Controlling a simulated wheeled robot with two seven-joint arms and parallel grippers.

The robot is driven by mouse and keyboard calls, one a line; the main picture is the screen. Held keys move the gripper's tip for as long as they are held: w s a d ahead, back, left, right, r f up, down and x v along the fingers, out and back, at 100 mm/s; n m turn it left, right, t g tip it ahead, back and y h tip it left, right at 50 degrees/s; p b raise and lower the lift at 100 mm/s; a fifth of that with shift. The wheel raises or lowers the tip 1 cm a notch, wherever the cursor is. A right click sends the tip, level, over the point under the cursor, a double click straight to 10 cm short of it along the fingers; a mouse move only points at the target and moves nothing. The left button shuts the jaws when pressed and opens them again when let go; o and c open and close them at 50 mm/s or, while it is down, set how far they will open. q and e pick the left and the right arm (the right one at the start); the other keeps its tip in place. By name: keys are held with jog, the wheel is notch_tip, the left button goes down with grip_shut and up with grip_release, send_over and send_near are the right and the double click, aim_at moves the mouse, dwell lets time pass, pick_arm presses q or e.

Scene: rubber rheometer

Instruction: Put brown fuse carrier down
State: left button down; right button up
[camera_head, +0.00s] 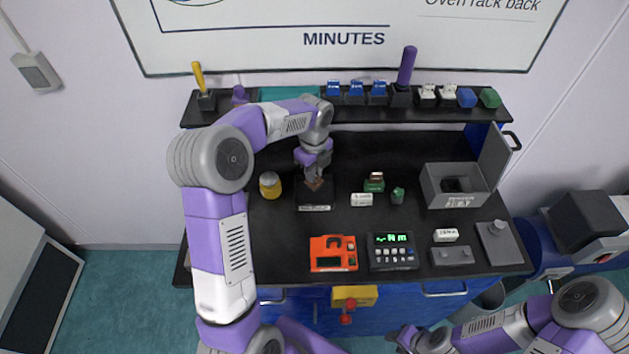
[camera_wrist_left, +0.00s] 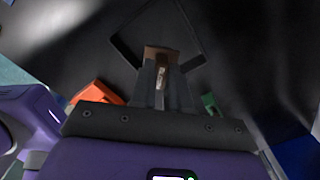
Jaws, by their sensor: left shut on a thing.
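My left gripper (camera_head: 313,177) points down over the back half of the black worktop. It is shut on the brown fuse carrier (camera_head: 313,184), which pokes out between the fingertips. In the left wrist view the carrier (camera_wrist_left: 162,52) is held at the tips of the left gripper (camera_wrist_left: 162,75). Below it is a black labelled tray (camera_head: 315,207), whose thin rim (camera_wrist_left: 126,52) shows around the carrier. I cannot tell whether the carrier touches the tray floor. My right gripper (camera_head: 402,339) is low at the bottom edge, away from the bench; its jaw opening is unclear.
A yellow jar (camera_head: 270,186) stands left of the tray. Green parts (camera_head: 374,183) and a white label block (camera_head: 361,199) are to its right. An orange device (camera_head: 333,254) and a keypad display (camera_head: 392,251) lie in front. A grey open-lidded box (camera_head: 453,190) stands right.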

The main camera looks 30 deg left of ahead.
pick_arm(q)
jog(key=shift+f, duration=2.15)
jog(key=shift+f, duration=0.15)
jog(key=c, duration=1.1)
grip_release()
notch_tip(320, 180, up, 12)
jog(key=shift+r+p, duration=0.2)
jog(key=shift+p, duration=0.1)
jog(key=shift+f, duration=0.1)
